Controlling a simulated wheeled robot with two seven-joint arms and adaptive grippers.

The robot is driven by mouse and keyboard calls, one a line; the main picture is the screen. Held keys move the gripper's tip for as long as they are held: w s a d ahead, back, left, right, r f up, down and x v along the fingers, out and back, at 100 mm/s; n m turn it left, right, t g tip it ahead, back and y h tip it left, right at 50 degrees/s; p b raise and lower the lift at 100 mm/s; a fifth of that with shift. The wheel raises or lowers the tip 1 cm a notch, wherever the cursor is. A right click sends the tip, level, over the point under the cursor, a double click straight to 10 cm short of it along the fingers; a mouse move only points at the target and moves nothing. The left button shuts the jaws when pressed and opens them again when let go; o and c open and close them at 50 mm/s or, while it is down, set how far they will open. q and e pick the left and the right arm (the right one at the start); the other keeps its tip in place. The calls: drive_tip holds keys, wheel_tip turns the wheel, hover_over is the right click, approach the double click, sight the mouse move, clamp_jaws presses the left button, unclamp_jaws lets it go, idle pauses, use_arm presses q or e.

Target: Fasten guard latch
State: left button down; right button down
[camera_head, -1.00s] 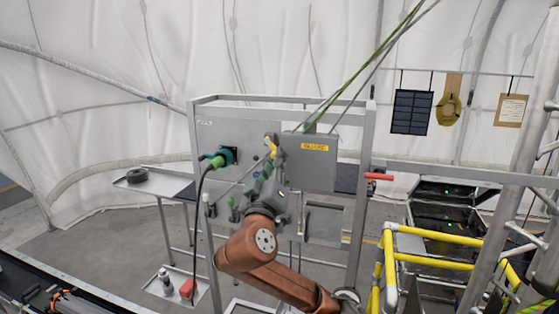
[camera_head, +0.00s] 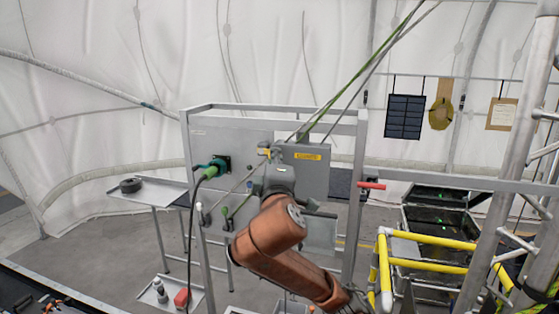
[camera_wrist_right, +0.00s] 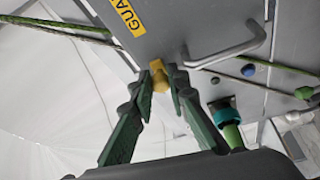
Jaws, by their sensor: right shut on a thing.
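The grey guard panel (camera_head: 314,178) with its yellow label stands on a metal frame in the head view. It also fills the upper part of the right wrist view (camera_wrist_right: 180,25). A small yellow latch piece (camera_wrist_right: 159,78) sits at the panel's edge and shows as a small yellow spot in the head view (camera_head: 265,152). My right gripper (camera_wrist_right: 161,76) has its green fingertips on both sides of the yellow piece and is shut on it. In the head view my orange right arm hides part of the panel's lower area. My left gripper is not in view.
A metal handle (camera_wrist_right: 232,54) is on the panel beside the fingers. A teal connector (camera_head: 217,167) with a cable is left of the panel. Green and grey ropes run diagonally past it. A red handle (camera_head: 371,186) and yellow rails (camera_head: 432,240) are to the right.

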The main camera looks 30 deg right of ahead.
drive_tip(key=shift+a+r+n, duration=0.1)
drive_tip(key=shift+a+n, duration=0.05)
drive_tip(key=shift+n, duration=0.25)
